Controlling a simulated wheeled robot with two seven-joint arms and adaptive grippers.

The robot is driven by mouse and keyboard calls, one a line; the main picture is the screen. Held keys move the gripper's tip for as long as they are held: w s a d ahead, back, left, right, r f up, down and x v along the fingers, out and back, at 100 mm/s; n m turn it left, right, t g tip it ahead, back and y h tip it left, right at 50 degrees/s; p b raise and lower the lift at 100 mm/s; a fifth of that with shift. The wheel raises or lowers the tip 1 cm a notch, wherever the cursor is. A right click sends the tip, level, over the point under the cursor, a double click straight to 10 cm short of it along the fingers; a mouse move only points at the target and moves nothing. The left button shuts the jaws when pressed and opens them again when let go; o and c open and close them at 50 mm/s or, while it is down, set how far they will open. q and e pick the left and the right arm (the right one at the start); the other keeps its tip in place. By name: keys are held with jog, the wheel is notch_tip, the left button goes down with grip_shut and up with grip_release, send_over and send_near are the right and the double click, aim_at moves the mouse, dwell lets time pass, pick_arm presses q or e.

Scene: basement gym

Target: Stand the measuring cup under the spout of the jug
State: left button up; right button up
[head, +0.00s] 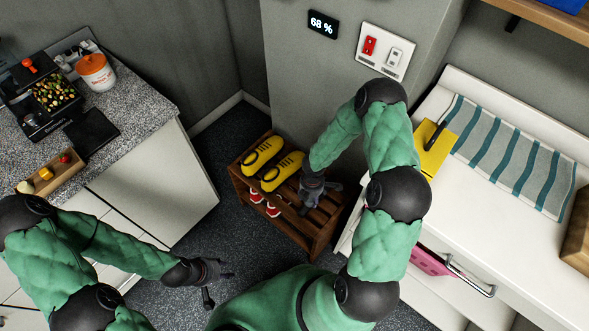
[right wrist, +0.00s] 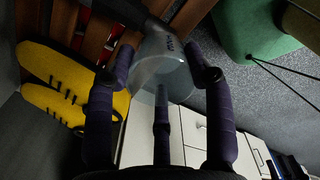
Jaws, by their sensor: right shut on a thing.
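My right gripper (head: 318,192) is over the wooden shoe rack, at its right part. In the right wrist view its dark fingers (right wrist: 162,85) are closed around a clear, see-through cup (right wrist: 160,62) with some marking on its side, which looks like the measuring cup. In the head view the cup cannot be made out behind the gripper. My left gripper (head: 218,280) hangs low over the dark floor, its fingers spread and empty. I cannot make out a jug with a spout in either view.
The shoe rack (head: 325,234) holds yellow shoes (head: 263,153) on top and red-and-white ones below. A speckled counter (head: 140,98) at left carries a food tray and an orange-lidded tub (head: 97,72). A white top (head: 500,220) at right has a striped towel (head: 515,160) and a yellow item (head: 434,150).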

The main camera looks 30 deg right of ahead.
jog(key=shift+r, duration=0.1)
jog(key=w+a+r+m, duration=0.2)
jog(key=a+r+m, duration=0.3)
jog(key=r+m, duration=0.4)
jog(key=w+a+r+m, duration=0.3)
jog(key=a+r+m, duration=0.2)
jog(key=r+m, duration=0.4)
notch_tip(320, 180, up, 3)
jog(key=shift+w+a, duration=0.35)
jog(key=shift+a, duration=0.05)
